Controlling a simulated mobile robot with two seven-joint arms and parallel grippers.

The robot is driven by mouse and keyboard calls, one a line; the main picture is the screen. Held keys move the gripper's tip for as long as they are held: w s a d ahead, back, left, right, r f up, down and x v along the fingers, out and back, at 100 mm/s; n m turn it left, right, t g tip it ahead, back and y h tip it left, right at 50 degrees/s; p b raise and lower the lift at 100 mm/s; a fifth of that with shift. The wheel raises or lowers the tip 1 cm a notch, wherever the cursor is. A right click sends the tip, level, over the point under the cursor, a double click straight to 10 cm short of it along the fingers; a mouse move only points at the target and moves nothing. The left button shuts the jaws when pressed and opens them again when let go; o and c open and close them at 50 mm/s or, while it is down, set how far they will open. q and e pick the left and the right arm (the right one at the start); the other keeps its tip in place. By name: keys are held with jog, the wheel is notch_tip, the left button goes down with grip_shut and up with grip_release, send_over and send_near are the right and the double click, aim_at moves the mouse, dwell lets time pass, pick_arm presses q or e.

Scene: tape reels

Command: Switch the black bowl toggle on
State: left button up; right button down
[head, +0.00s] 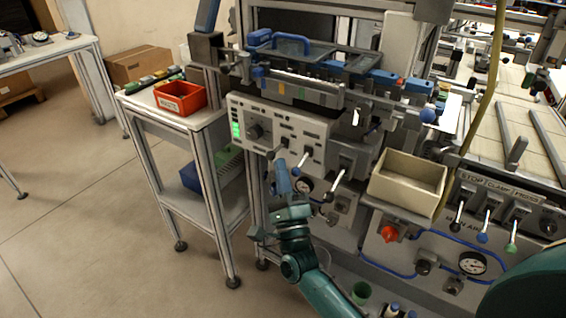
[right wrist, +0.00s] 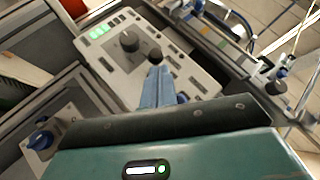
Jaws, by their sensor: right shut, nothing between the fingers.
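The light grey control panel (head: 290,125) carries a knob, green lights and toggle levers. A toggle with a dark round tip (head: 271,155) stands out from it, and a white-tipped toggle (head: 295,171) is to its right. My right gripper (head: 280,163) is shut and empty, its blue fingers right beside the dark tip. In the right wrist view, the dark tip (right wrist: 155,56) shows just beyond the shut fingers (right wrist: 156,72); I cannot tell whether they touch. The fingers hide part of the panel behind them. My left gripper is out of view.
A red bin (head: 181,98) sits on the side table to the left. A beige open box (head: 407,181) stands to the right. Open floor lies at the left.

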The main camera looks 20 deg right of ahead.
jog(key=shift+r+m+g+h, duration=0.25)
jog(key=shift+m+g+h, duration=0.15)
jog(key=shift+m, duration=0.2)
jog(key=b+v, duration=0.1)
jog(key=v, duration=0.6)
jog(key=shift+s, duration=0.25)
jog(key=shift+a, duration=0.15)
